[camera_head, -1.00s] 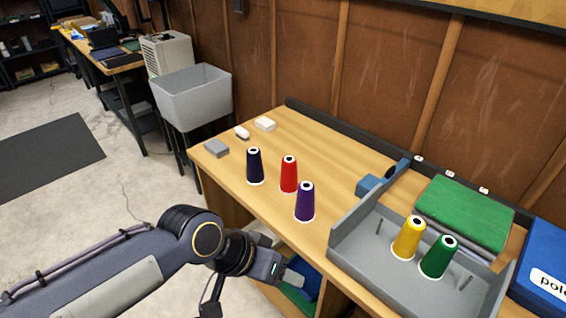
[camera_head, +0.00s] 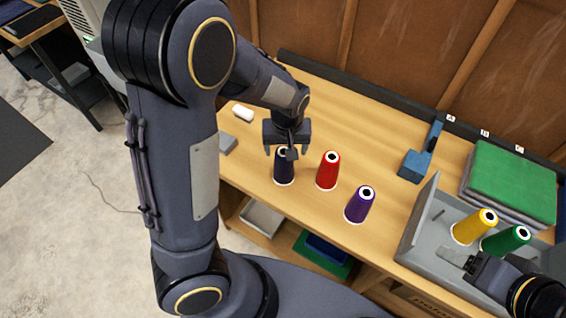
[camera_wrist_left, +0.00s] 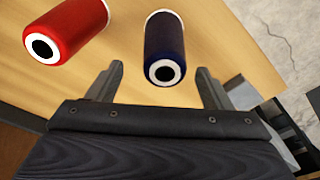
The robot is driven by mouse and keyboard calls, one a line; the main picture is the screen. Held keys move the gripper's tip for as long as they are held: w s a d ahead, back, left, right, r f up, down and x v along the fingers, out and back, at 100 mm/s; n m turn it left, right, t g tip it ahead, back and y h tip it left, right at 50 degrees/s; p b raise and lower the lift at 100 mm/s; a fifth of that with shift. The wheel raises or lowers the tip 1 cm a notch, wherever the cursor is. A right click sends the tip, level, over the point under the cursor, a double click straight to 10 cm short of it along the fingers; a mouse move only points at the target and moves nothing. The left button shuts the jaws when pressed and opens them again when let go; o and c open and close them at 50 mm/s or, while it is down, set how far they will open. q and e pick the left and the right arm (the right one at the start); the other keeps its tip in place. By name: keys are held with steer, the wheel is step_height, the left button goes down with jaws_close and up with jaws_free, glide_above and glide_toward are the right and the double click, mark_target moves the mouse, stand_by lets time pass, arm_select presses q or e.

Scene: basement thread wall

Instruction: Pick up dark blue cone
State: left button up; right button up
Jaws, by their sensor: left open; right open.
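The dark blue cone (camera_head: 284,170) stands upright on the wooden table, left of the red cone (camera_head: 328,171) and the purple cone (camera_head: 360,205). My left gripper (camera_head: 288,150) is above and just behind the dark blue cone, hiding part of its top. In the left wrist view, the dark blue cone (camera_wrist_left: 165,50) lies ahead between the two open fingers (camera_wrist_left: 160,85), and the red cone (camera_wrist_left: 68,28) is to the left. My right gripper (camera_head: 462,262) is open and empty at the front of the grey tray.
The grey tray (camera_head: 420,235) holds a yellow cone (camera_head: 474,227) and a green cone (camera_head: 505,241). A blue tool (camera_head: 421,160) and a green folded stack (camera_head: 512,185) lie behind it. A grey block (camera_head: 227,144) and a white item (camera_head: 243,113) lie at the table's left end.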

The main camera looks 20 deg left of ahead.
mark_target(283, 175)
arm_select(q)
steer(key=f, duration=0.7)
steer(key=shift+w+a, duration=0.1)
steer(key=shift+a, duration=0.2)
steer(key=shift+r, duration=0.1)
steer(key=c, duration=1.1)
steer(key=shift+c, duration=0.2)
